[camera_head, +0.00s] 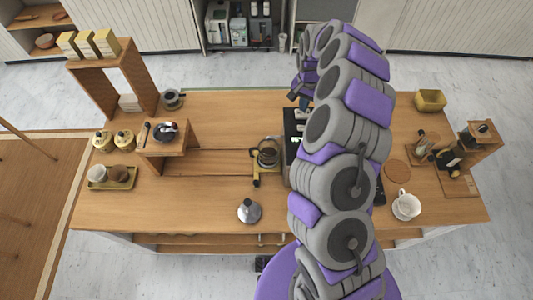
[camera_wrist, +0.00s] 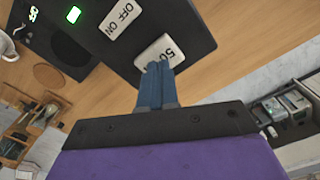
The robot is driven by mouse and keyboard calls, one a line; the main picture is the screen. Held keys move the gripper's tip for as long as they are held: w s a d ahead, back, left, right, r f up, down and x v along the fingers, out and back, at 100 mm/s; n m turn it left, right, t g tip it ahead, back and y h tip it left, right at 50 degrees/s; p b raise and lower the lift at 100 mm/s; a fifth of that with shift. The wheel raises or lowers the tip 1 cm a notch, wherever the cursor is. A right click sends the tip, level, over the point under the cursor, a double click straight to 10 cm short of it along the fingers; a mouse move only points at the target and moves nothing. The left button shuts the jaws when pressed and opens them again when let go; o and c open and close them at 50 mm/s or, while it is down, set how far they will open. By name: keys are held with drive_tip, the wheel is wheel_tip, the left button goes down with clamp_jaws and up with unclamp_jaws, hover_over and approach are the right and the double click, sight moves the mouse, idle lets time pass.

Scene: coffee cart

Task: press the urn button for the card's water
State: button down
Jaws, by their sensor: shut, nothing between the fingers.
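In the wrist view my gripper (camera_wrist: 160,68) has its two blue fingers together, with nothing between them. Their tips overlap the lower edge of a white button-like plate marked "50" (camera_wrist: 154,50), whose remaining marking is hidden. I cannot tell whether the tips touch it. A white plate marked "OFF ON" (camera_wrist: 120,18) lies beside it on the same black panel (camera_wrist: 190,22). In the head view the black appliance (camera_head: 291,130) is mostly hidden behind my arm, and my gripper (camera_head: 299,98) is small at its far end. I cannot make out a card.
A black device with a lit green display (camera_wrist: 74,15) is beside the panel. On the cart are a glass server (camera_head: 267,155), a kettle-like metal item (camera_head: 249,211), a white cup (camera_head: 406,205) and a grinder (camera_head: 470,145). The left front of the counter (camera_head: 170,210) is clear.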

drive_tip(key=shift+f, duration=1.05)
idle(0.4)
drive_tip(key=shift+r, duration=1.05)
drive_tip(key=shift+r, duration=0.1)
idle(1.3)
drive_tip(key=shift+r, duration=2.4)
